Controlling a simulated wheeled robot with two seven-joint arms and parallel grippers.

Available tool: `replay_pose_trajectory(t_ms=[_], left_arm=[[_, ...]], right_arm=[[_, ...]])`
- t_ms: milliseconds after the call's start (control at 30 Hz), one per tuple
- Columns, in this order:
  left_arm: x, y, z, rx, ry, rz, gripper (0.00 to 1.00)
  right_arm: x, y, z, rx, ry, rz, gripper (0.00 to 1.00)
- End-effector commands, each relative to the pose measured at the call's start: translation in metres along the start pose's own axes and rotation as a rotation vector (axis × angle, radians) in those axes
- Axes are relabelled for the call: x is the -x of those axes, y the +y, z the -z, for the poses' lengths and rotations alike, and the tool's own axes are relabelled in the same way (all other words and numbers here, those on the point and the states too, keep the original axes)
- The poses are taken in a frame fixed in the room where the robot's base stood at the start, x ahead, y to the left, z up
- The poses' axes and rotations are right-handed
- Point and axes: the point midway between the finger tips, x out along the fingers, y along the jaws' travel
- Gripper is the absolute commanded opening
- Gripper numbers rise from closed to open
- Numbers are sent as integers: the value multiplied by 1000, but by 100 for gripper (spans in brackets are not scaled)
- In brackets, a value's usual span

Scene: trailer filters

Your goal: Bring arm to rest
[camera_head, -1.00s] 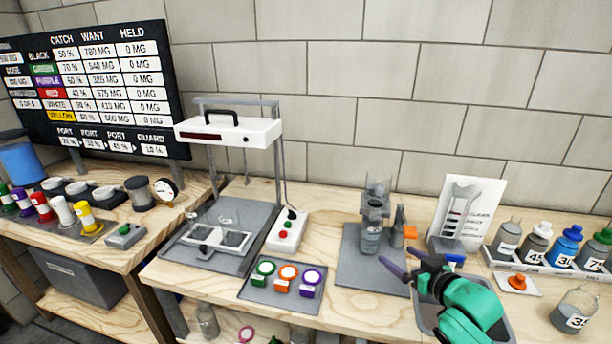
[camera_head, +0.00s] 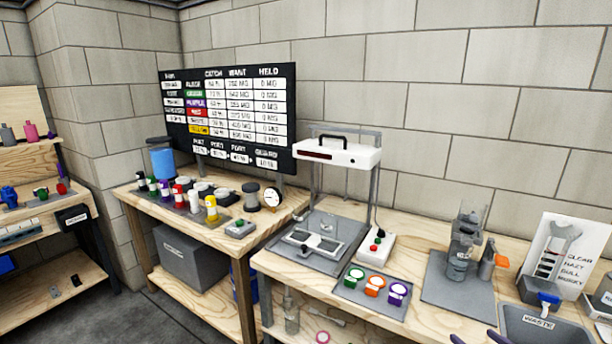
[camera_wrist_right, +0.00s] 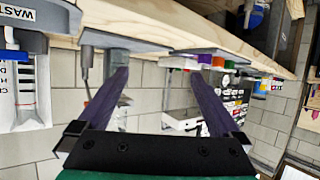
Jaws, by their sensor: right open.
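My right gripper (camera_head: 477,338) shows only as two purple fingertips at the bottom edge of the head view, in front of the bench. In the right wrist view the gripper (camera_wrist_right: 158,77) shows two dark purple fingers spread apart with nothing between them. That view appears upside down, with the bench edge along the top. The rest of the right arm is out of the head view. My left gripper is in neither view.
The front bench holds a white-topped stand (camera_head: 338,152), a tray of coloured rings (camera_head: 346,293), a grey dispenser (camera_head: 462,240) and a waste bin (camera_head: 548,326). A left bench (camera_head: 228,244) carries coloured bottles. A dark chart board (camera_head: 285,110) stands behind.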

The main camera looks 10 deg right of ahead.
Motion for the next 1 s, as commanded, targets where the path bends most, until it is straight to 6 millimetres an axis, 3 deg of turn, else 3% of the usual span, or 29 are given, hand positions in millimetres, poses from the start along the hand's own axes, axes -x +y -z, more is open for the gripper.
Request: replay_pose_trajectory(t_ms=[200, 500, 700, 900, 1000], left_arm=[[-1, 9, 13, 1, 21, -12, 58], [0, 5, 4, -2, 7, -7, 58], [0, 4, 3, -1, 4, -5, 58], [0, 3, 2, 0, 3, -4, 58], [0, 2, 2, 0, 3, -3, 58]], right_arm=[[4, -32, -44, 23, -161, 3, 100], [30, -102, -107, 91, -465, 41, 100], [63, -149, -132, 140, -658, 89, 100], [105, -190, -140, 182, -833, 152, 100], [85, -189, -171, 191, -857, 149, 100]])
